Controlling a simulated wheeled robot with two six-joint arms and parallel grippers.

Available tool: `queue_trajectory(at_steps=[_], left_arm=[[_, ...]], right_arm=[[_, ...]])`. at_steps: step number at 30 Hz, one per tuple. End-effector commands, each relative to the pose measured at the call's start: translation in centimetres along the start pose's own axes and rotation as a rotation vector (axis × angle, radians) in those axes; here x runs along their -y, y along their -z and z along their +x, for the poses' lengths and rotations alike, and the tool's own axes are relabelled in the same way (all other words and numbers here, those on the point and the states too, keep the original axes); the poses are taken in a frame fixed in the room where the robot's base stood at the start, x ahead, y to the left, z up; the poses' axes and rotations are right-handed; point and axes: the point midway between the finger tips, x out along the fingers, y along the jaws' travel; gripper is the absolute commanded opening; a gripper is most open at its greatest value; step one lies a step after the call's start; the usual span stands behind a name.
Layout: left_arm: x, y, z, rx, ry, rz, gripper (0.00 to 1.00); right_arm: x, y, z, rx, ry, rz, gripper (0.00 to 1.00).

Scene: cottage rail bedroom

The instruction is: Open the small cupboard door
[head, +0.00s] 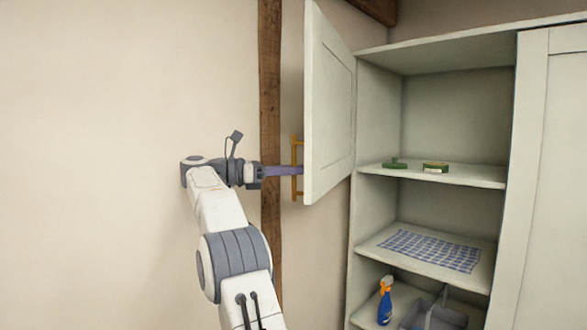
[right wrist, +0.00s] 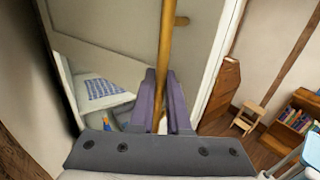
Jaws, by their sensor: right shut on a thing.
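The small cupboard door (head: 328,110) stands swung wide open on the left side of the cupboard (head: 378,120), showing the shelves inside. Its brass bar handle (head: 297,150) is on the door's outer face, to the left. My right gripper (head: 296,170) reaches the handle from the left, and its fingertips are partly hidden at the door edge. In the right wrist view, the purple fingers (right wrist: 161,105) are shut around the handle bar (right wrist: 165,45), with the door panel (right wrist: 120,25) behind. My left gripper is not in view.
Shelves hold green items (head: 435,167), a blue checked cloth (head: 430,250), a blue spray bottle (head: 385,302) and a grey caddy (head: 432,316). A wooden post (head: 270,80) stands on the wall behind my arm. The right wrist view shows a small stool (right wrist: 247,118) and a bookshelf (right wrist: 295,115).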

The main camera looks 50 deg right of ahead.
Motion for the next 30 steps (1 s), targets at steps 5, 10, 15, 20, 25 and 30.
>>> queue_trajectory(at_steps=[5, 10, 15, 20, 25, 30], left_arm=[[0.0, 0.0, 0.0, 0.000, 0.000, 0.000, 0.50], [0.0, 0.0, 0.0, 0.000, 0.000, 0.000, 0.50], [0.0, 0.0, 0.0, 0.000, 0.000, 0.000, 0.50], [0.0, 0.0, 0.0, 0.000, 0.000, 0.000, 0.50], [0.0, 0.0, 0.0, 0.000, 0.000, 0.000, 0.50], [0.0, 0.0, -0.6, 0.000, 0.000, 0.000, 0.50]], right_arm=[[0.1, -0.2, 0.0, 0.003, 0.000, 0.004, 0.00], [0.1, -0.3, 0.0, 0.004, -0.001, 0.005, 0.30], [0.0, -0.2, 0.0, 0.003, -0.001, 0.004, 0.44], [0.0, -0.1, 0.0, 0.003, -0.002, 0.003, 0.44], [-0.1, -0.1, -1.2, 0.004, -0.005, 0.003, 0.44], [-0.1, -0.3, -3.9, 0.003, -0.006, 0.004, 0.44]])
